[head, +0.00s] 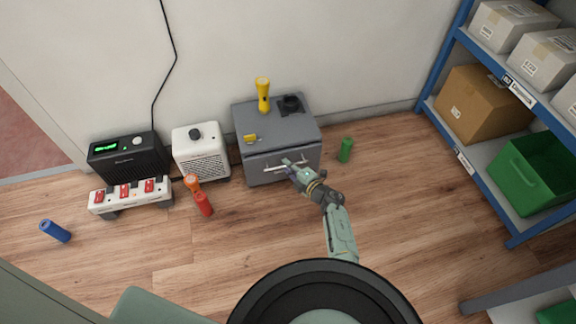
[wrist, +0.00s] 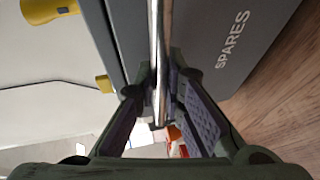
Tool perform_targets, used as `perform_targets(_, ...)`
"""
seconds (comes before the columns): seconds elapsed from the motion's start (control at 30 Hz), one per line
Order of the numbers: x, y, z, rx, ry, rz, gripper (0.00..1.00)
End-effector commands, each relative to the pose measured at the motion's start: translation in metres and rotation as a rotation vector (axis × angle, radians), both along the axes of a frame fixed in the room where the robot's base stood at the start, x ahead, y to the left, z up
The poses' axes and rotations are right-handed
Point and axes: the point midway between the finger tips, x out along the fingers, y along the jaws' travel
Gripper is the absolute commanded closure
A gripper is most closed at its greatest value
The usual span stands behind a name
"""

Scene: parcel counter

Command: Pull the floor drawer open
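The floor drawer is a grey box cabinet (head: 290,132) against the wall, with a front panel that reads "SPARES" in the wrist view (wrist: 225,50). The front looks about flush with the cabinet body in the head view. Its bar handle (head: 268,168) is pale metal, and it runs down the middle of the wrist view (wrist: 159,35). My gripper (head: 292,168) is at the handle. In the wrist view my gripper (wrist: 163,85) has one finger on each side of the bar, with the tips closed against it. My fingers hide part of the bar.
A yellow flashlight (head: 263,95) and a black item (head: 291,104) stand on the cabinet. A green cylinder (head: 346,150) stands to its right; a white heater (head: 202,152), a red cylinder (head: 204,205) and an orange item (head: 191,182) are left. The floor in front is mostly clear.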

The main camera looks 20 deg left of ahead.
Motion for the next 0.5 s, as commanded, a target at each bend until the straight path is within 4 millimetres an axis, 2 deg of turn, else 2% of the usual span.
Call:
perform_targets(0.1, 0.0001, -0.0001, -0.0001, 0.0, 0.0, 0.0, 1.0)
perform_targets(0.5, 0.0001, -0.0001, -0.0001, 0.0, 0.001, -0.001, 1.0)
